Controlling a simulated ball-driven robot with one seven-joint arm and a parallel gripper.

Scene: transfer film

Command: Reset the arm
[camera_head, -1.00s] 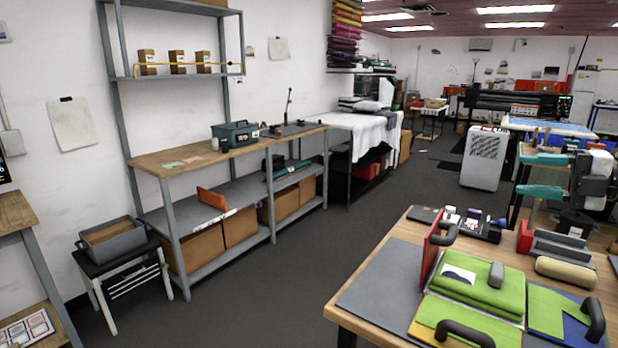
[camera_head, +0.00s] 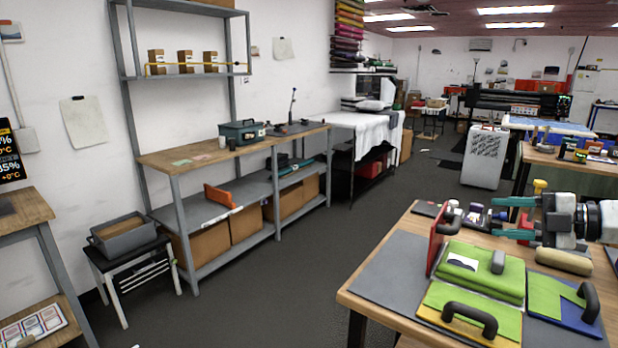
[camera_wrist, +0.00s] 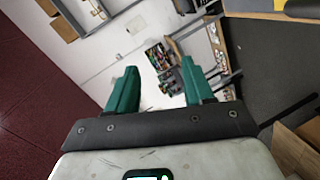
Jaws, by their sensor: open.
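My gripper (camera_head: 517,218) has teal fingers and is open and empty. In the head view it is at the right, above the back part of the wooden table, with its fingers pointing left. In the wrist view the two teal fingers (camera_wrist: 156,92) stand wide apart with nothing between them. My white and black wrist is behind the fingers at the right edge of the head view.
The wooden table (camera_head: 409,222) holds green cloth stacks (camera_head: 484,271), black handles, a red upright panel (camera_head: 437,238) and a tan roll (camera_head: 564,261). A wooden workbench (camera_head: 200,152) lines the left wall. The dark floor (camera_head: 300,290) between them is clear.

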